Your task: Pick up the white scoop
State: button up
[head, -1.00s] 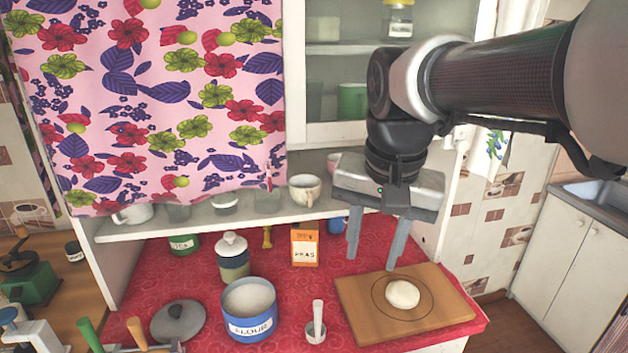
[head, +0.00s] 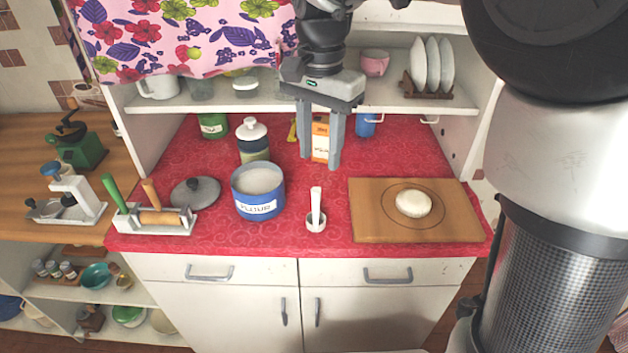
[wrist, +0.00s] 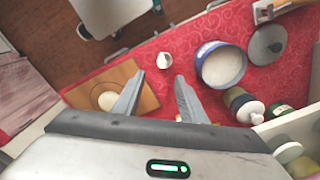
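The white scoop (head: 316,212) stands on the red oilcloth counter with its handle pointing up, between the blue flour tin and the wooden board. In the wrist view the scoop (wrist: 164,60) lies beyond the fingertips, between the board and the tin. My gripper (head: 319,163) is open and empty, above the counter and behind the scoop in the head view. Its two fingers also show spread apart in the wrist view (wrist: 158,76). The fingers partly cover an orange box (head: 320,140).
The blue flour tin (head: 258,203) stands close left of the scoop. The wooden board (head: 365,222) with a dough ball (head: 413,203) lies to its right. A lidded jar (head: 252,142), a grey lid (head: 195,193) and a tool rack (head: 150,220) are farther left. A shelf (head: 400,103) runs behind.

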aim_at(316, 202)
notch_tip(316, 202, down, 8)
jog(key=shift+f+b, duration=0.15)
jog(key=shift+b, duration=0.2)
jog(key=f, duration=0.5)
jog(key=shift+s+a, duration=0.1)
jog(key=shift+a, duration=0.2)
grip_shut()
